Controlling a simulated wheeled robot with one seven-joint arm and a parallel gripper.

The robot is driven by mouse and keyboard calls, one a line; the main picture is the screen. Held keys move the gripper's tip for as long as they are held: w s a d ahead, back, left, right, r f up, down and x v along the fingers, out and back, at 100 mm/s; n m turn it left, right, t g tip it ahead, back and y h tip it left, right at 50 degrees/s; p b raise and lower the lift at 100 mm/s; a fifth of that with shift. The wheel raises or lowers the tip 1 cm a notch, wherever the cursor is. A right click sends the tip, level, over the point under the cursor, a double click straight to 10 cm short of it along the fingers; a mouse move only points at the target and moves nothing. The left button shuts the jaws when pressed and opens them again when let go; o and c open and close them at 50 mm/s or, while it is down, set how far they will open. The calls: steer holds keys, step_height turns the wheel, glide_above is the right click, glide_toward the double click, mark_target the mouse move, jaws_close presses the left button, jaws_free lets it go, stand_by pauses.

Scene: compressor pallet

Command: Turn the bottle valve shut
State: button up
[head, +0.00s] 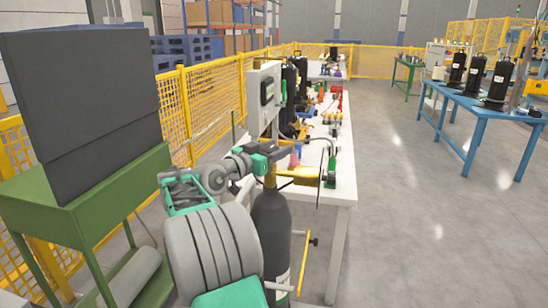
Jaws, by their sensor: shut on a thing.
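A tall dark grey gas bottle (271,232) stands upright at the near end of the white table. Its brass-coloured neck (270,180) shows at the top, with a brass-coloured part (303,175) reaching to the right. My gripper (288,153) is at the top of the bottle, reached from the left by my grey and green arm. Its dark jaws are shut on the bottle valve. The jaws and wrist hide most of the valve, so how far it is turned cannot be seen.
The white table (343,187) holds a grey control box (264,98), dark cylinders and small coloured parts behind the bottle. A green stand (85,205) with dark panels is at left, before a yellow mesh fence (205,105). A blue table (462,105) stands at right; the floor between is clear.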

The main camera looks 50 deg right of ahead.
steer(key=shift+s+m+g+y+p, duration=0.15)
steer(key=shift+m+g, duration=0.3)
steer(key=shift+g, duration=0.35)
steer(key=shift+s+m+g+y+p, duration=0.15)
steer(key=shift+m+g, duration=0.3)
steer(key=shift+g, duration=0.35)
steer(key=o, duration=1.1)
steer(key=shift+s+d, duration=0.1)
steer(key=shift+o, duration=1.3)
